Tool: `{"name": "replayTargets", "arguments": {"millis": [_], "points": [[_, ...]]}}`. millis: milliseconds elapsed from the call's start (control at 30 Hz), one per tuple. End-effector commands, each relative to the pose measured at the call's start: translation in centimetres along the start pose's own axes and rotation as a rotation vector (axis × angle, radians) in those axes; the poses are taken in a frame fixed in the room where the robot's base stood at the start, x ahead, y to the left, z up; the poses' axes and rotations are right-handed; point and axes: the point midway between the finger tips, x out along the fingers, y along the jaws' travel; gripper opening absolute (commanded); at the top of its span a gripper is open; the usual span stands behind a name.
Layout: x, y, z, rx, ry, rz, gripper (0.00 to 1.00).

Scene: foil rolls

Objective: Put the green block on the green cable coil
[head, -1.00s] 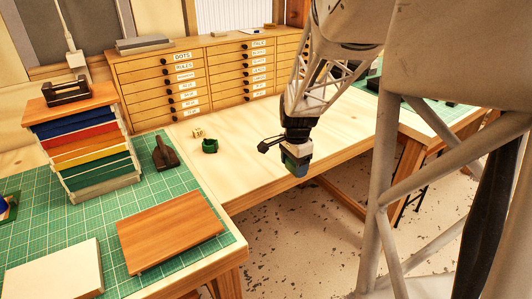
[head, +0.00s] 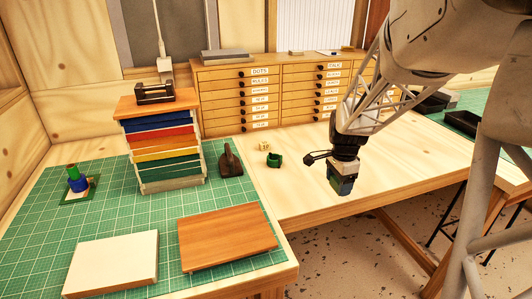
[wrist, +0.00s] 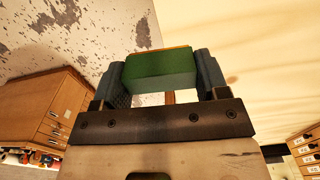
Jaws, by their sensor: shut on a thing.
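The green block (wrist: 160,70) sits between the two fingers of my gripper (wrist: 163,75) in the wrist view, with a thin orange-brown strip at its top edge. In the head view my gripper (head: 341,180) hangs in the air by the front edge of the wooden table, shut on the block, which is small and dark there. A dark green ring-shaped thing, which looks like the green cable coil (head: 274,161), lies on the wooden table to the left of my gripper and apart from it.
A small pale cube (head: 264,146) lies just behind the coil. A dark brown tool (head: 230,160) and a stack of coloured drawers (head: 165,150) stand to the left. A wooden board (head: 227,237) and a white slab (head: 112,264) lie on the green mat. A drawer cabinet (head: 270,95) stands behind.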

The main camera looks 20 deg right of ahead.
Motion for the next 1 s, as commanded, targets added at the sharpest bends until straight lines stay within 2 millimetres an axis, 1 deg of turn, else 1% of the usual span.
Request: {"name": "replayTargets", "arguments": {"millis": [33,100,267,500,600,733,900,1000], "points": [[-0.3,-0.9,0.9,-0.007,0.001,-0.002,0.43],[-0.6,-2.0,1.9,-0.010,0.001,-0.002,0.43],[-1.2,-4.4,4.5,-0.019,0.000,-0.001,0.43],[-2.2,-7.7,8.8,-0.031,0.001,-0.002,0.43],[-2.5,-8.7,10.4,-0.035,0.000,-0.001,0.43],[-2.9,-9.8,12.0,-0.038,0.001,-0.002,0.43],[-3.1,-10.5,13.2,-0.039,0.001,-0.001,0.43],[-3.1,-10.6,13.5,-0.039,0.000,-0.001,0.43]]}}
